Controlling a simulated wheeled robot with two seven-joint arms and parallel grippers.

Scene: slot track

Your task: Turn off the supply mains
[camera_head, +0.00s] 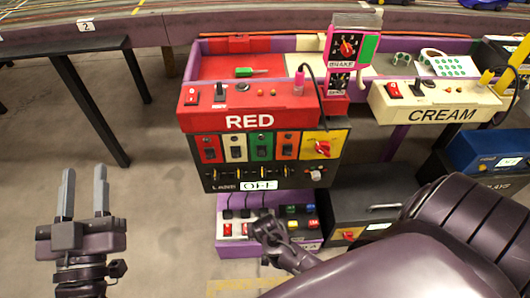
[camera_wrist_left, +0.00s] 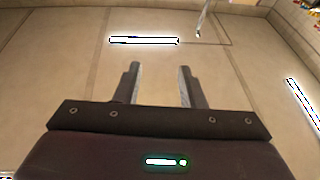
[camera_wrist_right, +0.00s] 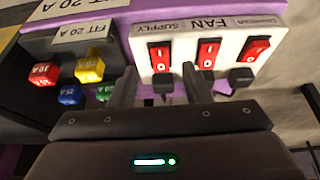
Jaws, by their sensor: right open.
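A white panel (camera_wrist_right: 190,45) with red rocker switches and upside-down labels, including SUPPLY and FAN, fills the upper right wrist view. The supply rocker (camera_wrist_right: 160,56) is the leftmost there; which way it is pressed I cannot tell. My right gripper (camera_wrist_right: 160,88) is open and empty, its fingers just in front of the panel near that rocker; contact is unclear. In the head view my right gripper (camera_head: 266,228) partly hides the low purple box (camera_head: 230,246) that carries this panel. My left gripper (camera_head: 85,188) is open and empty over bare floor at left.
Colored fuses (camera_wrist_right: 90,65) sit beside the panel. Above the purple box stands the black panel with an OFF label (camera_head: 258,185) and a rotary switch (camera_head: 323,147), under the RED console (camera_head: 250,108). A black cabinet (camera_head: 365,207) stands to the right. A dark table (camera_head: 75,50) is at left.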

